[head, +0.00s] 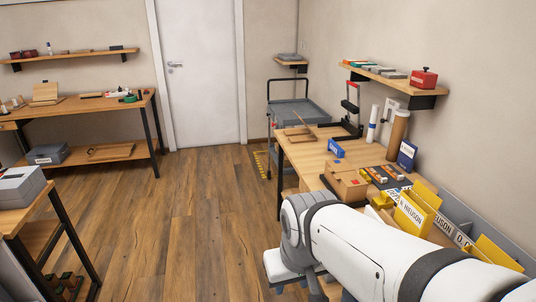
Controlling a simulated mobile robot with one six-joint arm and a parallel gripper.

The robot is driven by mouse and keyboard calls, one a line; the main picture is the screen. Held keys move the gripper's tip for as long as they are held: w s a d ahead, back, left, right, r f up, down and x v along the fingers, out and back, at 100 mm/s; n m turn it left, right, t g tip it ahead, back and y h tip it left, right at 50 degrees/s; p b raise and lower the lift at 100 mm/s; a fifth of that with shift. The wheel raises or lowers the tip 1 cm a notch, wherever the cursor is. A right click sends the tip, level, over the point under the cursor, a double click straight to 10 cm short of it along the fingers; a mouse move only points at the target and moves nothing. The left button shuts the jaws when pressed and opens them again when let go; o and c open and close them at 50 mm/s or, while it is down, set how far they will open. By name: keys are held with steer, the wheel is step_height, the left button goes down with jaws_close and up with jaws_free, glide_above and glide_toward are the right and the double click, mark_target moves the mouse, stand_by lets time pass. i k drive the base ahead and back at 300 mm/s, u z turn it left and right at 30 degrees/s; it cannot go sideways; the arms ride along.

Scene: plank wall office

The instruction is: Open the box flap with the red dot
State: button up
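A small brown cardboard box (347,193) stands on the wooden workbench (300,158) at the right, just beyond my arm. A small red mark (356,182) shows on its top. The flaps are too small here to tell their exact position; a darker edge shows along the box's left side. My white arm crosses the lower right and hides the near part of the bench. My gripper's fingers cannot be made out.
A blue box (335,148), a dark blue box (407,154), yellow bins (414,211) and a cardboard tube (398,134) stand around the box. A wall shelf (385,73) hangs above. A grey cart (300,110) stands behind the bench. The wooden floor (195,210) at left is clear.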

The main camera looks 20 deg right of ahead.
mark_target(351, 179)
steer(key=u, duration=0.05)
steer(key=i, duration=1)
steer(key=u, duration=0.1)
